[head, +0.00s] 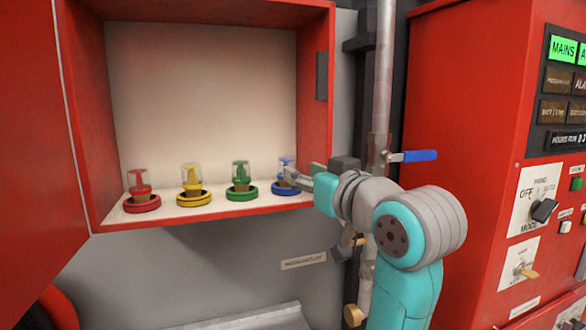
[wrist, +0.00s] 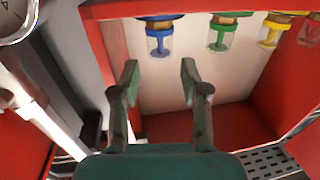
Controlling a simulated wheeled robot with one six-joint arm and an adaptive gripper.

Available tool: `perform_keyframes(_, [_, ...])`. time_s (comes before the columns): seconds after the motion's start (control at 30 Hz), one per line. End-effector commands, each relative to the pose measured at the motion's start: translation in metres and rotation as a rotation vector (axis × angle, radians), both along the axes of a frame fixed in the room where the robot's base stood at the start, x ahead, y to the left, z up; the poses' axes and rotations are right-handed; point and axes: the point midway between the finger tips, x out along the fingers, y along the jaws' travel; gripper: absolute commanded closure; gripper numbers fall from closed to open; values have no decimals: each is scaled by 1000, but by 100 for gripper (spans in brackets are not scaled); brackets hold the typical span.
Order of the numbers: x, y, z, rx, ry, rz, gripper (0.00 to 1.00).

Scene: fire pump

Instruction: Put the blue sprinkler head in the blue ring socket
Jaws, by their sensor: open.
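The blue sprinkler head (head: 286,162) stands upright at the blue ring socket (head: 282,190), at the right end of the cabinet shelf. My gripper (head: 300,177) is beside it on the right and partly covers it and the ring. In the wrist view, which is upside down, the blue sprinkler head (wrist: 159,38) and the blue ring socket (wrist: 158,17) are beyond the fingertips of my gripper (wrist: 159,76). The fingers are apart with nothing between them. The head looks seated in the ring, apart from the fingers; its base is partly hidden in the head view.
Green (head: 240,174), yellow (head: 191,180) and red (head: 140,188) sprinkler heads stand in matching rings to the left. The red cabinet's side wall (head: 316,95) and a vertical pipe with a blue-handled valve (head: 415,156) are close to my arm. The space above the heads is clear.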

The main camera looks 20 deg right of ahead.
Motion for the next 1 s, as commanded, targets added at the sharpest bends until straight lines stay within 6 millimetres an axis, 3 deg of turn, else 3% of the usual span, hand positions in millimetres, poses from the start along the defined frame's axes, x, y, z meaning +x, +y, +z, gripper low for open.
perform_keyframes(0.1, [-21,-3,0,-1,-2,0,55])
perform_keyframes(0.3, [-40,-7,1,0,-1,0,55])
perform_keyframes(0.67, [-43,-7,-2,1,2,1,55])
perform_keyframes(0.77, [-40,-7,-13,10,8,0,55])
perform_keyframes(1.0, [-26,-6,-77,56,34,-8,55])
